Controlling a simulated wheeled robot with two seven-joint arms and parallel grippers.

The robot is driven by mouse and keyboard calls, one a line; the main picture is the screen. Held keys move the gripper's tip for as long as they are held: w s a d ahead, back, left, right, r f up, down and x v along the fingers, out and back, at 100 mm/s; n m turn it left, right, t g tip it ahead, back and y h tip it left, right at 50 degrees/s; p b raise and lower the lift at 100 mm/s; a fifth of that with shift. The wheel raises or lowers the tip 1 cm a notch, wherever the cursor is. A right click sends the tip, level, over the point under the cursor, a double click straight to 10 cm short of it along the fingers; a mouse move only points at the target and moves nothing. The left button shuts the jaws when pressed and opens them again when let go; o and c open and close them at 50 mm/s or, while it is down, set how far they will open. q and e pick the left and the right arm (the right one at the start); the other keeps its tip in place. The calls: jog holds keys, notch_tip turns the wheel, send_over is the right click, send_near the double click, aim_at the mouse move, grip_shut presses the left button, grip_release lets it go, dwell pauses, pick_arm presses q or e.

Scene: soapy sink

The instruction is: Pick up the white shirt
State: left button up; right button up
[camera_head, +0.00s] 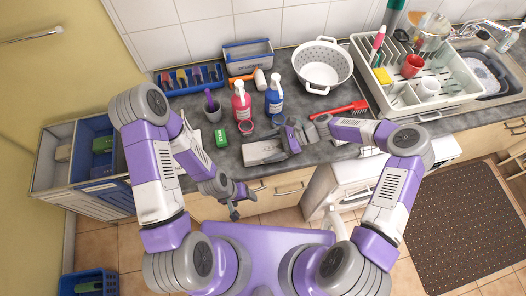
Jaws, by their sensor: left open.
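No white shirt can be made out for certain. A pale shape (334,218) hangs low in front of the white appliance, too unclear to name. My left gripper (236,207) is open and empty, in front of the counter edge and left of that shape. My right gripper (291,140) is over the counter, beside a flat grey object (263,152). Its fingers are too small and hidden to tell whether they are open or shut, or whether they touch the grey object.
On the dark counter (322,154) stand a pink bottle (241,104), a blue bottle (274,99), a white colander (322,66), a red brush (345,108) and a dish rack (455,92). The sink (487,76) is at right. A white appliance (330,183) sits below. A brown mat (465,225) lies on the floor.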

jog(key=c, duration=0.3)
jog(key=shift+c, duration=0.2)
jog(key=shift+r, duration=0.15)
